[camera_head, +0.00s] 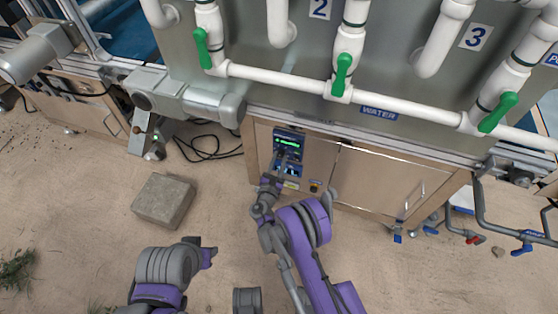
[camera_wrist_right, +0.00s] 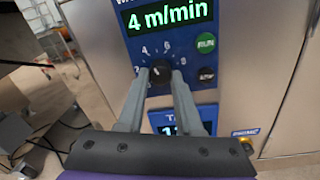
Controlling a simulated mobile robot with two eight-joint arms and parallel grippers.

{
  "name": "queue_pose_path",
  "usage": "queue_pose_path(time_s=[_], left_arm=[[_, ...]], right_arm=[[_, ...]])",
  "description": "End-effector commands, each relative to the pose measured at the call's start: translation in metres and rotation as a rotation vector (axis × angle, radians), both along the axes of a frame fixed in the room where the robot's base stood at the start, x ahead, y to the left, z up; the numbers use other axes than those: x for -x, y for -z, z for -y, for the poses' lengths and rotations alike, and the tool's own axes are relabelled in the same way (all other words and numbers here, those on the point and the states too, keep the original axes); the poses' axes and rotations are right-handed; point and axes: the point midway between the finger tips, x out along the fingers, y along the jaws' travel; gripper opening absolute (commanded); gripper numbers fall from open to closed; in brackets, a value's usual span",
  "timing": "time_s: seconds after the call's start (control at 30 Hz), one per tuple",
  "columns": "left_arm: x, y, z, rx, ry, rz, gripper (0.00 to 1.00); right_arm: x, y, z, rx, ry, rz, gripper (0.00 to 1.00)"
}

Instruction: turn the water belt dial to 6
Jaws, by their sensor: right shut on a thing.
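The water belt dial (camera_wrist_right: 160,72) is a black round knob on a blue panel (camera_wrist_right: 185,35), with white scale numbers around it. The green display (camera_wrist_right: 167,13) above it reads 4 m/min. In the wrist view my right gripper (camera_wrist_right: 158,79) is shut on the dial, one finger on each side. I cannot tell exactly where the dial's pointer stands. In the head view the right gripper (camera_head: 281,171) reaches the lower part of the control panel (camera_head: 290,142) and hides the dial.
A green RUN button (camera_wrist_right: 206,43) and a black button (camera_wrist_right: 207,75) sit right of the dial. A second display (camera_wrist_right: 182,128) is below, partly hidden. White pipes with green valve handles (camera_head: 343,74) run above the cabinet (camera_head: 375,185). A concrete block (camera_head: 164,199) lies on the floor.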

Motion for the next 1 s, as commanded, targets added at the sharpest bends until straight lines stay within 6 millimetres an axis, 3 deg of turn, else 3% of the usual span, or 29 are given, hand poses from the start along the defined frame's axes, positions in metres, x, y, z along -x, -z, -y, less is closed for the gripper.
queue_pose_path(time_s=[0.6, 1.0], left_arm=[[-0.004, 0.031, 0.000, 0.000, 0.000, -0.009, 0.40], [-0.005, 0.038, 0.000, 0.000, 0.000, -0.011, 0.40]], right_arm=[[-0.001, 0.002, -0.001, -0.515, 0.000, 0.167, 0.00], [-0.001, 0.000, -0.001, -0.697, 0.002, 0.227, 0.00]])
